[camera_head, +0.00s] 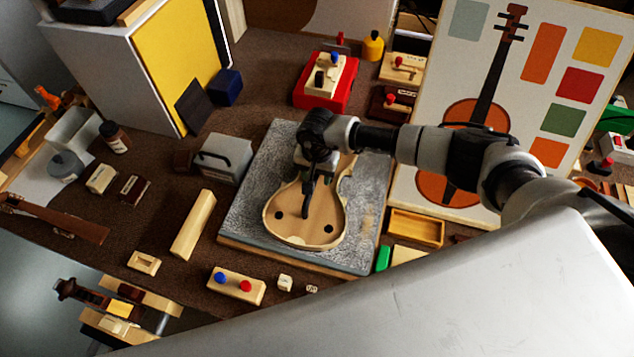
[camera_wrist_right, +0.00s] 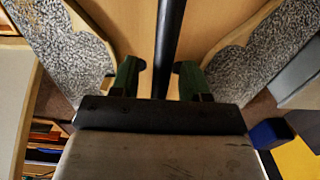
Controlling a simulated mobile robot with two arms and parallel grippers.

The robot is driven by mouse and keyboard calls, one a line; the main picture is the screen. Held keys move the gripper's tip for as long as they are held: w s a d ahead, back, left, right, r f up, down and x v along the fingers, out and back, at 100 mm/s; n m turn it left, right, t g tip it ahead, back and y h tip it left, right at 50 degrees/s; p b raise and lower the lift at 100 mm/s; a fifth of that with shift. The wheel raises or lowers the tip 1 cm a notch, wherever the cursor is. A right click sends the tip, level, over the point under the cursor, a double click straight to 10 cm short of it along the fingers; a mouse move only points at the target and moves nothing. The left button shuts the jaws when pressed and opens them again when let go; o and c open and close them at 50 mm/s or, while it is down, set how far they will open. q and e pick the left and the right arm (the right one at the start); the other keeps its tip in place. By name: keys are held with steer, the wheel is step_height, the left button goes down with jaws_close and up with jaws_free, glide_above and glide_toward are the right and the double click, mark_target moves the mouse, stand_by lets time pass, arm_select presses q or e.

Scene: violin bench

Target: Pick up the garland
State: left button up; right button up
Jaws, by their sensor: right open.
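The garland (camera_head: 325,212) is a pale wooden, violin-shaped piece with a light rim and dark round spots in its wide lower part. It lies flat on a grey speckled board (camera_head: 245,222). My right gripper (camera_head: 306,208) is over its narrow middle and hides part of its upper half. In the right wrist view the two green-tipped fingers (camera_wrist_right: 158,70) are apart, with the garland (camera_wrist_right: 125,22) beyond them and its curved edges to either side. A dark bar (camera_wrist_right: 168,45) shows between the fingers; I cannot tell what it is. I see no grip on the garland. My left gripper is out of view.
A grey block with a dark handle (camera_head: 222,158) stands left of the board. A wooden bar (camera_head: 193,223) and a block with blue and red knobs (camera_head: 237,287) lie nearby. A red-based fixture (camera_head: 326,82) is behind. A violin picture panel (camera_head: 485,150) stands at right.

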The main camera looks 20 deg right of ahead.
steer(key=shift+f, duration=0.2)
stand_by(0.5)
jaws_close()
